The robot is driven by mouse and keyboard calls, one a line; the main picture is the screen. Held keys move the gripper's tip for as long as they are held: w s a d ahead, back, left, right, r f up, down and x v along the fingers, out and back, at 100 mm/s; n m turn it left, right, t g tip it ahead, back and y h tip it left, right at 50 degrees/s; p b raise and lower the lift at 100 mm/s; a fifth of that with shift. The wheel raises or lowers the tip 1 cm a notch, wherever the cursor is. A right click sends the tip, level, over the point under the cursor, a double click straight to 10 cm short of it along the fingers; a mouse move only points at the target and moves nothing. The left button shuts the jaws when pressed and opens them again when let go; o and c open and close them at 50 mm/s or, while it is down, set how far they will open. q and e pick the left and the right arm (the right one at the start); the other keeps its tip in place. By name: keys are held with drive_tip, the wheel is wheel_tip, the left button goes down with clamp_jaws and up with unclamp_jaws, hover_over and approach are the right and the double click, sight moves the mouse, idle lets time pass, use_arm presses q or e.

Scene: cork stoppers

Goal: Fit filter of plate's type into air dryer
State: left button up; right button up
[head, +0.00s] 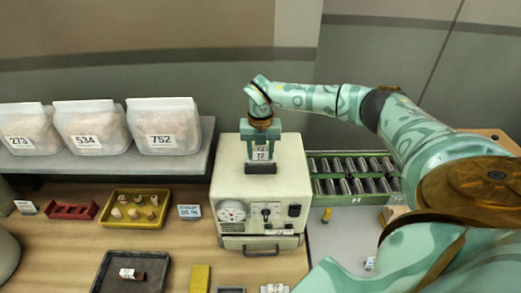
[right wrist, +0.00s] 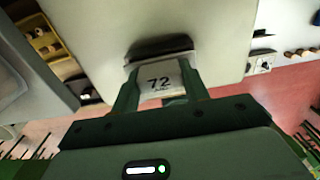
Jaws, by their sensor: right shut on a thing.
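The air dryer appears to be the cream box-shaped machine (head: 290,180) with a round dial, a knob and a drawer handle on its front. My right gripper (head: 262,155) is above its top, fingers pointing down, shut on a pale filter (head: 260,149). In the right wrist view the filter (right wrist: 160,77) reads "72" between the fingers of the right gripper (right wrist: 160,70). Its far end is at a dark opening (right wrist: 160,46) in the cream surface; I cannot tell how deep it sits. A small plate (head: 275,288) at the front edge is too small to read. My left gripper is not in view.
Bags labelled 273, 534 and 752 (head: 165,127) stand on a shelf at the left. A yellow tray (head: 163,222) of corks, a red rack (head: 72,211) and a dark tray (head: 103,268) lie on the table. A green roller rack (head: 320,164) is right of the machine.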

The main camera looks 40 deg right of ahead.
drive_tip(key=shift+f+b, duration=0.35)
drive_tip(key=shift+f, duration=0.3)
drive_tip(key=o, duration=1)
drive_tip(key=shift+o, duration=0.2)
wheel_tip(320, 180, up, 16)
drive_tip(key=b, duration=0.2)
drive_tip(key=shift+r, duration=0.15)
